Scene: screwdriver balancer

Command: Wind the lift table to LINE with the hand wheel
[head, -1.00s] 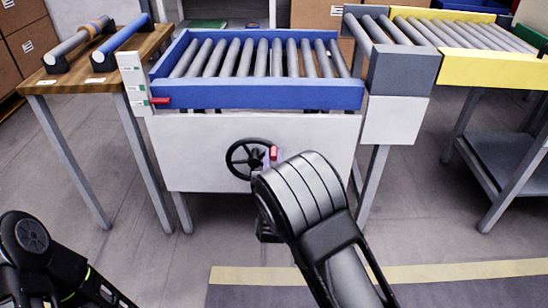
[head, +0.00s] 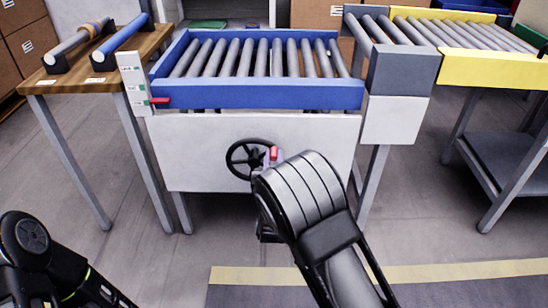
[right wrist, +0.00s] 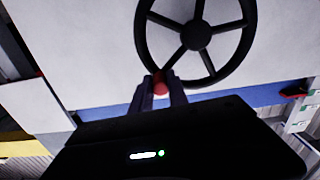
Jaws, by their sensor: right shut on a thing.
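The lift table (head: 250,97) has a blue frame with grey rollers above a white front panel. The black hand wheel (head: 240,167) is on that panel and shows large in the right wrist view (right wrist: 197,36). Its red knob (head: 274,153) sits at the right of the wheel in the head view. My right gripper (right wrist: 160,88) is shut on the red knob (right wrist: 160,87); my wrist hides part of this in the head view. A red pointer (head: 160,101) on the table is beside the lowest mark of the white scale (head: 132,80). My left gripper is out of view.
A wooden bench (head: 95,70) with rods in black holders stands at the left. At the right, a grey roller section (head: 402,72) and a yellow conveyor (head: 497,68) adjoin the lift table, their rollers higher than its own. The floor in front is clear.

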